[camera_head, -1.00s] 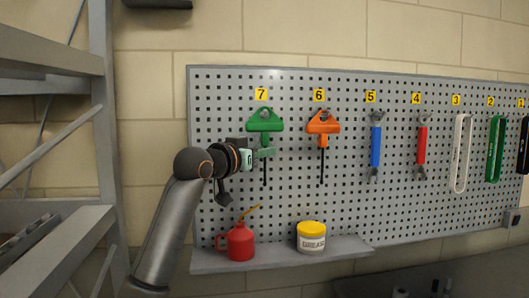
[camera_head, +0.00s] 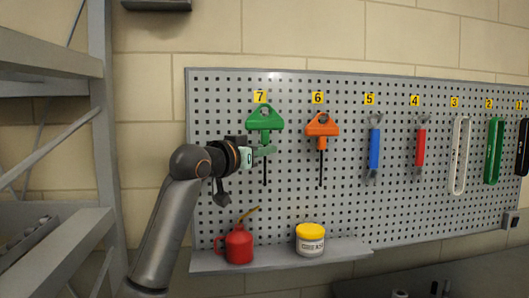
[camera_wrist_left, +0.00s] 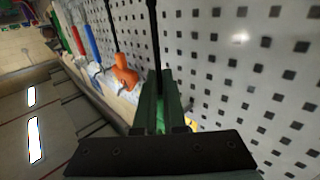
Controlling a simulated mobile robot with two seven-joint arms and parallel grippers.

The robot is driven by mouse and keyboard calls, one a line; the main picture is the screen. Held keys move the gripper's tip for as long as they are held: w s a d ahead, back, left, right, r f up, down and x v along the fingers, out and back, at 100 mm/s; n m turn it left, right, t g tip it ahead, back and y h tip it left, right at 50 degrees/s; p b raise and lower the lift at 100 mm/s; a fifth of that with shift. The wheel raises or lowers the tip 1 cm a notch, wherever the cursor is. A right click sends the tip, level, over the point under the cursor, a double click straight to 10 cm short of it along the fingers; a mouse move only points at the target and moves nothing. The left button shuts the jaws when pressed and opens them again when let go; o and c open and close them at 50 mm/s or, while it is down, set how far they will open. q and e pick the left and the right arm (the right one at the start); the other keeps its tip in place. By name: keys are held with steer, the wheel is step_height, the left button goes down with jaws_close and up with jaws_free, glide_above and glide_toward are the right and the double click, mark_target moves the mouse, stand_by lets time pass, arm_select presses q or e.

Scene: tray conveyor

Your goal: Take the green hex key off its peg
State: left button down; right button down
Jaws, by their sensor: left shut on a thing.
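The green hex key (camera_head: 264,121) is at the peg under label 7 on the pegboard, upright, with its T-handle up and black shaft down. My left gripper (camera_head: 264,150) is shut on it just below the wide part of the handle. In the left wrist view the fingers (camera_wrist_left: 160,96) close around the key, with some green (camera_wrist_left: 160,118) between them and its black shaft (camera_wrist_left: 153,40) beyond. Whether the handle's hole is still around the peg is too small to tell.
An orange hex key (camera_head: 322,127) hangs just to the right. Wrenches and other tools hang farther right on the pegboard (camera_head: 345,210). A red oil can (camera_head: 239,245) and a grease tub (camera_head: 310,241) stand on the shelf below. A grey rack (camera_head: 100,130) stands at left.

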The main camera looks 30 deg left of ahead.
arm_select(q)
steer(key=shift+s+d, duration=0.1)
steer(key=shift+s, duration=0.05)
steer(key=s+d+b, duration=0.1)
steer(key=s+d, duration=0.2)
steer(key=s, duration=0.1)
steer(key=shift+s+d+r, duration=0.2)
steer(key=shift+s+d, duration=0.1)
steer(key=shift+s, duration=0.1)
stand_by(1.5)
steer(key=shift+s+d, duration=0.1)
stand_by(0.6)
